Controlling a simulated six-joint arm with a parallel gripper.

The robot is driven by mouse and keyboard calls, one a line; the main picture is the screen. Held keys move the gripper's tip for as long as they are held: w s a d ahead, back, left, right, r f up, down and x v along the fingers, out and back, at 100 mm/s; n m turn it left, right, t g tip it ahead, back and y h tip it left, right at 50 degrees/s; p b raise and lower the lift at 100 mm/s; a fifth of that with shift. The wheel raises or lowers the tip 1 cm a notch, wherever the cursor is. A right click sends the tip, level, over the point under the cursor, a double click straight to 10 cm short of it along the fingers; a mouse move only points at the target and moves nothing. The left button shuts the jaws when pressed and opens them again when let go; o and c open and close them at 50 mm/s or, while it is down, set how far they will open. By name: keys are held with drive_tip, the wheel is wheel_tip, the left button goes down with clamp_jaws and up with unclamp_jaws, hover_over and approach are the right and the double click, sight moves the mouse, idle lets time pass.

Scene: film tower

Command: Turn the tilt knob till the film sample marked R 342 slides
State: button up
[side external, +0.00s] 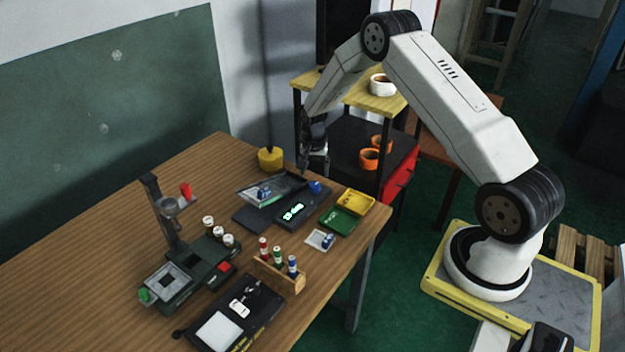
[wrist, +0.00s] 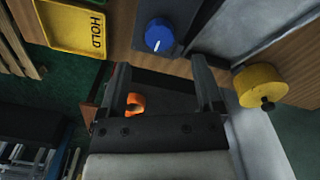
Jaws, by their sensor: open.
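The tilt knob is a blue dial with a white pointer line; it shows in the side view (side external: 315,187) and in the wrist view (wrist: 158,38). It sits at the back right corner of a dark device (side external: 290,215) with a lit green display. A tilted plate (side external: 283,192) on the device carries a small blue-and-white item (side external: 264,193); I cannot read the mark R 342 on it. My gripper (side external: 314,168) is open and empty above the knob. In the wrist view, the knob lies just beyond and between its fingertips (wrist: 160,62), apart from them.
A yellow cylinder (side external: 270,159) stands behind the plate. A yellow HOLD tray (side external: 356,202), a green tray (side external: 338,221) and a small clear tray (side external: 320,240) with a blue item lie at the right. A bottle rack (side external: 278,277) and another dark instrument (side external: 172,280) stand nearer.

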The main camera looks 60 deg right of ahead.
sight(314, 185)
drive_tip(key=shift+r, duration=1.35)
drive_tip(key=n, duration=0.3)
drive_tip(key=shift+n, duration=0.3)
drive_tip(key=n, duration=0.3)
drive_tip(key=shift+n, duration=0.4)
drive_tip(key=n, duration=0.7)
drive_tip(key=shift+d, duration=0.1)
drive_tip(key=shift+f, duration=0.15)
drive_tip(key=shift+f, duration=3.8)
